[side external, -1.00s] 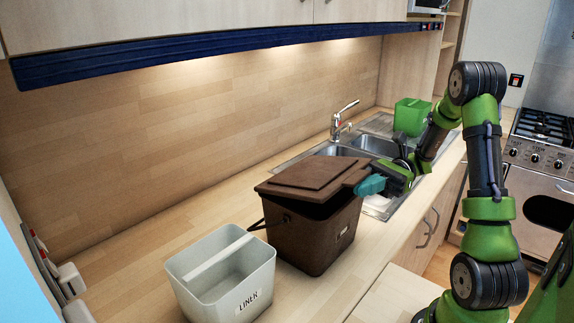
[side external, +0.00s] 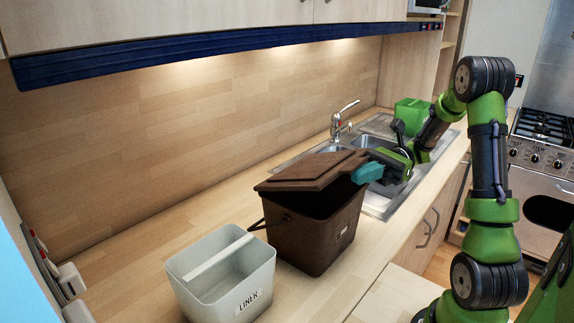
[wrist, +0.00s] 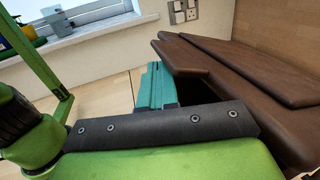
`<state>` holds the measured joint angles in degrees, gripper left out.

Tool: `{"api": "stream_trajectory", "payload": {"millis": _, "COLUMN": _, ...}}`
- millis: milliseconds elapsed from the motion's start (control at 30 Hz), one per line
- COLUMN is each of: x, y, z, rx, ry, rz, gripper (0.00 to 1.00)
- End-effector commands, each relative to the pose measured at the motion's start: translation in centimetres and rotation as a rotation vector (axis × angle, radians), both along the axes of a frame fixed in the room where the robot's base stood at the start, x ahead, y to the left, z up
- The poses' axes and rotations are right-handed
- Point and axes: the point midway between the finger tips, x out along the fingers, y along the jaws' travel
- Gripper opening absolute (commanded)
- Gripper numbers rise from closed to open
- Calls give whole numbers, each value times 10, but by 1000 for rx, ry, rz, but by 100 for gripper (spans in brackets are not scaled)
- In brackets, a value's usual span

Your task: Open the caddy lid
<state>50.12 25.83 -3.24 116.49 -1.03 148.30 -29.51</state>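The brown caddy (side external: 312,240) stands on the worktop, with a small label on its front that I cannot read. Its lid (side external: 312,170) is partly raised and tilted, with a dark gap between it and the rim on the side towards my gripper. My gripper (side external: 366,173) is at the raised edge of the lid, its teal fingers together and nothing seen between them. In the wrist view the teal fingers (wrist: 155,87) are beside the brown lid (wrist: 225,80), close to its edge. I cannot tell whether they touch it.
A pale grey tub labelled LINER (side external: 205,297) stands in front of the caddy at left. The sink (side external: 372,143) with its tap (side external: 338,122) and a green box (side external: 411,117) are behind. Wall switches are at far left.

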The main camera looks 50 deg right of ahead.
Motion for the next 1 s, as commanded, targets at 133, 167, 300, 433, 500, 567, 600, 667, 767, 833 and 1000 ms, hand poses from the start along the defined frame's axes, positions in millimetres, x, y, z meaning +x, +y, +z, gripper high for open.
{"api": "stream_trajectory", "payload": {"millis": 133, "x": 0, "y": 0, "z": 0, "rx": 0, "ry": 0, "rz": 0, "gripper": 0}}
{"api": "stream_trajectory", "payload": {"millis": 167, "x": 0, "y": 0, "z": 1, "rx": 0, "ry": 0, "rz": 0, "gripper": 0}}
{"api": "stream_trajectory", "payload": {"millis": 300, "x": 3, "y": 0, "z": 5, "rx": -1, "ry": -1, "rz": 1, "gripper": 0}}
{"api": "stream_trajectory", "payload": {"millis": 433, "x": 7, "y": 0, "z": 13, "rx": -2, "ry": -1, "rz": 1, "gripper": 0}}
{"api": "stream_trajectory", "payload": {"millis": 500, "x": 9, "y": 0, "z": 18, "rx": -1, "ry": -2, "rz": 1, "gripper": 0}}
{"api": "stream_trajectory", "payload": {"millis": 567, "x": 11, "y": 0, "z": 22, "rx": -1, "ry": -1, "rz": 2, "gripper": 0}}
{"api": "stream_trajectory", "payload": {"millis": 600, "x": 12, "y": 0, "z": 23, "rx": -1, "ry": -1, "rz": 2, "gripper": 0}}
{"api": "stream_trajectory", "payload": {"millis": 667, "x": 13, "y": 0, "z": 25, "rx": -1, "ry": -1, "rz": 2, "gripper": 0}}
{"api": "stream_trajectory", "payload": {"millis": 767, "x": 13, "y": 0, "z": 26, "rx": 0, "ry": 0, "rz": 1, "gripper": 0}}
{"api": "stream_trajectory", "payload": {"millis": 833, "x": 13, "y": 0, "z": 26, "rx": 0, "ry": 0, "rz": 1, "gripper": 0}}
{"api": "stream_trajectory", "payload": {"millis": 1000, "x": 13, "y": 0, "z": 26, "rx": 0, "ry": 0, "rz": 1, "gripper": 0}}
